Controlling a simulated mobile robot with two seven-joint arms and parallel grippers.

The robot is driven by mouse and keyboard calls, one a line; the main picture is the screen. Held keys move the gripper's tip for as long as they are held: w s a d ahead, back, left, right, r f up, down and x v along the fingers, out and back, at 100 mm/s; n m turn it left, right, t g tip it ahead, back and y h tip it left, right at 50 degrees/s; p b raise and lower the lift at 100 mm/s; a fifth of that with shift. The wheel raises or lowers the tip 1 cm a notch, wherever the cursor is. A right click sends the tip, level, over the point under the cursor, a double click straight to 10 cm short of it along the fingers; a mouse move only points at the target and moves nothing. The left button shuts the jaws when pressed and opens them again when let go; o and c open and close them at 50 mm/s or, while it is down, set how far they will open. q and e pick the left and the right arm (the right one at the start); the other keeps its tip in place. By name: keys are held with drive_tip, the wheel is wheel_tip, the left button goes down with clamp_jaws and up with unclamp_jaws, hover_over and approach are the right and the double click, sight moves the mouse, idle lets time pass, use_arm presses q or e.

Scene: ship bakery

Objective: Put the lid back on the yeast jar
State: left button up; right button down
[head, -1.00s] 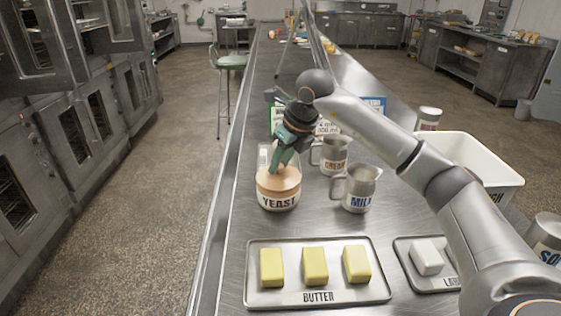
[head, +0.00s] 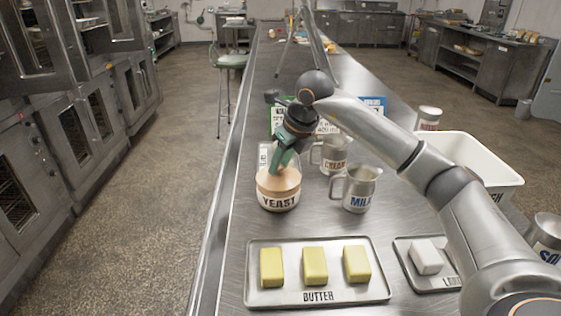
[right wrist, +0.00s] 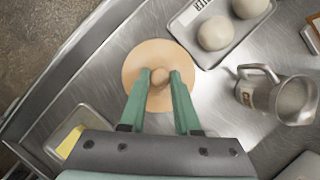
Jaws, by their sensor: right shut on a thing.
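The lid (right wrist: 136,68) is a round tan disc with a small knob in the right wrist view. My right gripper (right wrist: 160,76) is shut on the lid's knob, one green finger on each side. In the head view my right gripper (head: 281,167) points down at the top of the jar. The lid is over the jar's mouth, but I cannot tell whether it rests fully on the rim. The lid hides the jar in the right wrist view. My left gripper is not in view.
The milk jug (head: 357,192) and cream jug (head: 333,157) stand right of the jar. The butter tray (head: 262,298) lies in front, with a smaller tray (head: 447,284) beside it. A white tub (head: 474,160) stands at the right. Bare counter lies between jar and butter tray.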

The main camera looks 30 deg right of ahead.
idle(0.7)
drive_tip(key=shift+c, duration=0.3)
unclamp_jaws()
idle(0.4)
drive_tip(key=shift+r+p, duration=3.1)
drive_tip(key=shift+r, duration=0.4)
drive_tip(key=shift+c, duration=0.4)
clamp_jaws()
